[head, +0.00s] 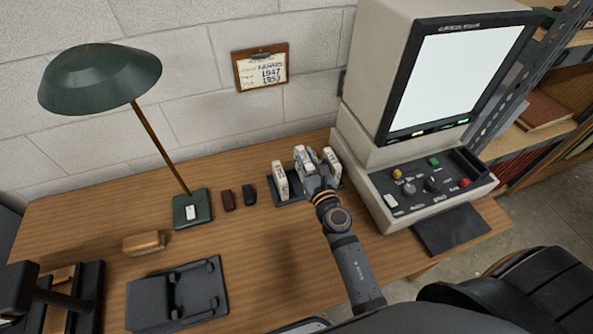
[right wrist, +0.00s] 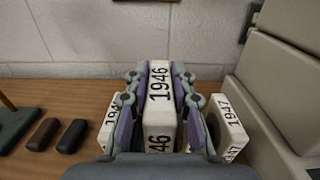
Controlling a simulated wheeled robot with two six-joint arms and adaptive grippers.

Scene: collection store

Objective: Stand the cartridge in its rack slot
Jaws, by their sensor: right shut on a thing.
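My right gripper (head: 309,172) is shut on a white cartridge (head: 301,155) marked 1946. In the right wrist view the gripper's fingers (right wrist: 160,110) press on both sides of this cartridge (right wrist: 159,85). It is upright, over the middle of a dark rack (head: 291,199), between two standing cartridges. The left neighbour (head: 280,180) has a partly hidden label. The right neighbour (head: 332,163) reads 1947 in the wrist view (right wrist: 228,115). The held cartridge looks higher than its neighbours. Its lower end and the slot under it are hidden by my gripper. My left gripper is not in view.
A microfilm reader (head: 400,170) stands close on the rack's right. A green lamp (head: 192,211) and two small dark cases (head: 249,194) are on its left. A tan block (head: 144,243) and a black stand (head: 177,297) lie nearer. The table in front of the rack is clear.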

